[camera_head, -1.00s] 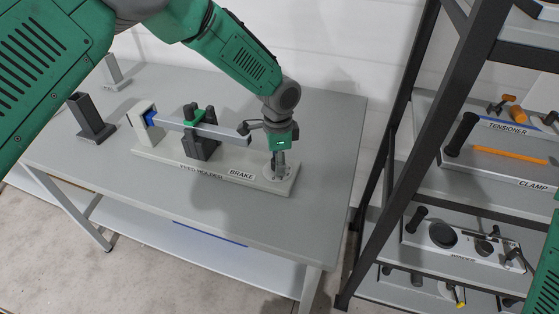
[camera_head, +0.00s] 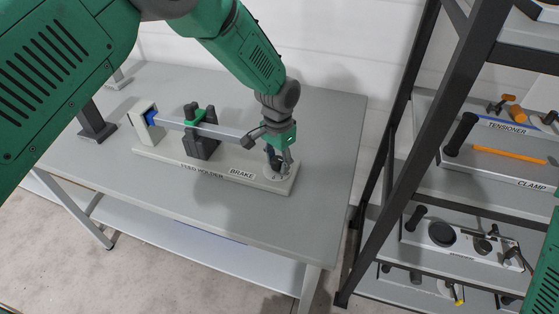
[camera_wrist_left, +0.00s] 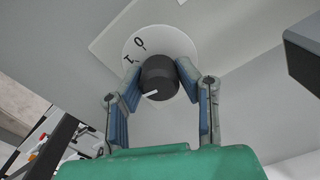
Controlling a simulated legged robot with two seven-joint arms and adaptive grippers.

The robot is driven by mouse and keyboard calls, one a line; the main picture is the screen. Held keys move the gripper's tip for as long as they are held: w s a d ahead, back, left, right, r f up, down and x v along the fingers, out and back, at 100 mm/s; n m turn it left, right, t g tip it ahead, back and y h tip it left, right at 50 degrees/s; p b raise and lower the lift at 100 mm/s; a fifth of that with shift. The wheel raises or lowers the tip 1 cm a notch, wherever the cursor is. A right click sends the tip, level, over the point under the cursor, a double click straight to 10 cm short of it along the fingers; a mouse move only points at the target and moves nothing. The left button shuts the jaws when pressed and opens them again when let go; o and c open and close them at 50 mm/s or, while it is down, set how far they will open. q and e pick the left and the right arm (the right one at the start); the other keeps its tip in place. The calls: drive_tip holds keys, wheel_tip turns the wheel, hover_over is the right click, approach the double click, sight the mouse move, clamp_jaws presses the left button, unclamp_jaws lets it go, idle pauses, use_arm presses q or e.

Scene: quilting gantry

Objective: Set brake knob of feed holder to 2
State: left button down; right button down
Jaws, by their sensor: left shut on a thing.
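The feed holder (camera_head: 215,168) is a pale base on the table with labels reading FEED HOLDER and BRAKE. The brake knob (camera_wrist_left: 158,80) is black and round with a white pointer line, on a white dial disc (camera_wrist_left: 175,42). In the left wrist view the pointer aims to the lower left; the 0 and 1 marks show at the disc's upper left, and other numbers are hidden. My left gripper (camera_wrist_left: 160,88) is shut on the knob, its blue-padded fingers on either side. In the head view the gripper (camera_head: 281,163) reaches down over the disc, mostly hiding the knob. My right gripper is out of view.
A grey bar (camera_head: 205,128) runs above the base, through a dark post with a green clamp (camera_head: 194,115). A dark upright block (camera_head: 95,122) stands left. A dark-framed shelf (camera_head: 420,120) with labelled tools is at the right. The table's front right is clear.

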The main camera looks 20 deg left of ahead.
sight(277, 159)
use_arm(q)
drive_tip(key=shift+a+r, duration=0.1)
drive_tip(key=shift+r, duration=0.05)
drive_tip(key=c, duration=1.3)
unclamp_jaws()
drive_tip(key=shift+o, duration=0.6)
drive_tip(key=shift+s, duration=0.15)
drive_tip(key=shift+r, duration=0.15)
wheel_tip(277, 159, up, 12)
drive_tip(key=shift+f, duration=0.2)
